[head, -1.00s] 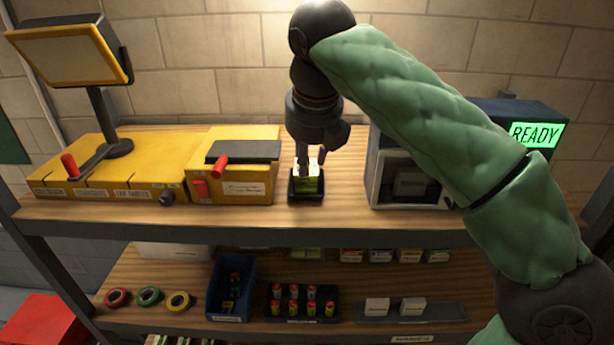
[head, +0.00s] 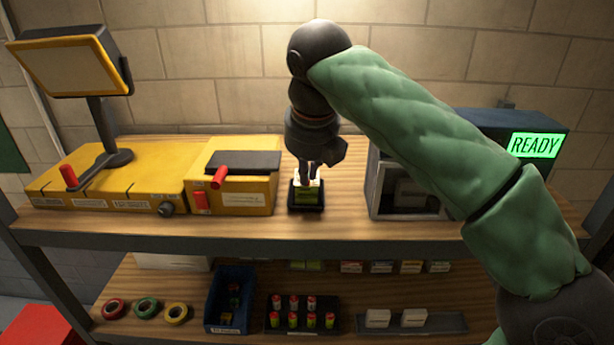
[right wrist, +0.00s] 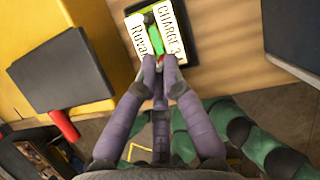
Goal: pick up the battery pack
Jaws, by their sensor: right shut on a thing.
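The battery pack (head: 306,193) is a small yellow-green block in a black holder (head: 305,208) on the upper shelf. In the right wrist view the pack (right wrist: 156,42) shows a green middle, with white printed labels on both sides. My right gripper (head: 309,168) points down over it and is shut on its top part. In the right wrist view the purple fingertips of this gripper (right wrist: 160,64) meet at the pack's near end. The fingers hide part of the pack. My left gripper is not in view.
A yellow box with a red lever (head: 234,185) stands close on the left. A dark device with a green READY screen (head: 535,145) stands on the right. The lower shelf holds tape rolls (head: 147,308), a blue bin (head: 229,300) and a battery rack (head: 301,318).

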